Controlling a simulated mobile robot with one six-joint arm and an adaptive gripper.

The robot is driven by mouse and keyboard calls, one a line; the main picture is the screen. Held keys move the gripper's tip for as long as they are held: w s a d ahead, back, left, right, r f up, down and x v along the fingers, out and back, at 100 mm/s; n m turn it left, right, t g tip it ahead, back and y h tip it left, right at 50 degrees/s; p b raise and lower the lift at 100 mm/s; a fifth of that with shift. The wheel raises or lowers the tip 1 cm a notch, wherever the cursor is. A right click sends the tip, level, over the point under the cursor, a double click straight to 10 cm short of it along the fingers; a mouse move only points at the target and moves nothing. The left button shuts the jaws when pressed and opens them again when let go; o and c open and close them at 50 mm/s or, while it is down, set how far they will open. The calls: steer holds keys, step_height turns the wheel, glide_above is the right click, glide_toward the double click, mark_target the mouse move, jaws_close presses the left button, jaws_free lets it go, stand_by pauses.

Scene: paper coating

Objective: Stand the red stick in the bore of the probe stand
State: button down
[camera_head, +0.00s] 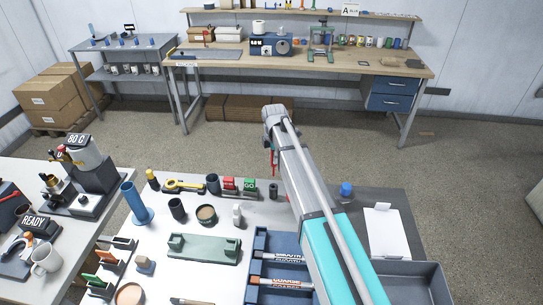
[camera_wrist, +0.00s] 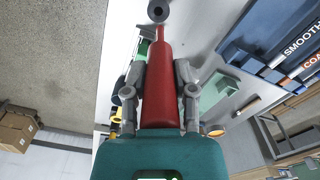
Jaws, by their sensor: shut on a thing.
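My gripper (camera_wrist: 160,72) is shut on the red stick (camera_wrist: 161,90) in the wrist view, with one grey finger on each side of its thick body. The stick narrows to a thin tip at the top of the picture. A small dark cylinder with a round bore (camera_wrist: 158,11), seemingly the probe stand, shows just beyond the tip. I cannot tell whether tip and stand touch. In the head view, a bit of the red stick (camera_head: 272,160) shows left of my arm, above the dark cylinder (camera_head: 273,191). My arm hides most of the gripper there.
Left of the dark cylinder stand red and green blocks (camera_head: 239,185) and dark cups (camera_head: 178,209). A blue rack of markers (camera_head: 262,240) lies nearer. A blue knob (camera_head: 346,189) and a white clipboard (camera_head: 386,232) are right of my arm. A green cradle (camera_head: 204,248) sits left.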

mark_target(273, 167)
steer(key=shift+w+a, duration=0.1)
steer(key=shift+w, duration=0.1)
stand_by(0.4)
steer(key=shift+f+b, duration=2.9)
step_height(273, 167, down, 6)
steer(key=b, duration=0.6)
stand_by(2.4)
steer(key=shift+c, duration=1.8)
jaws_free()
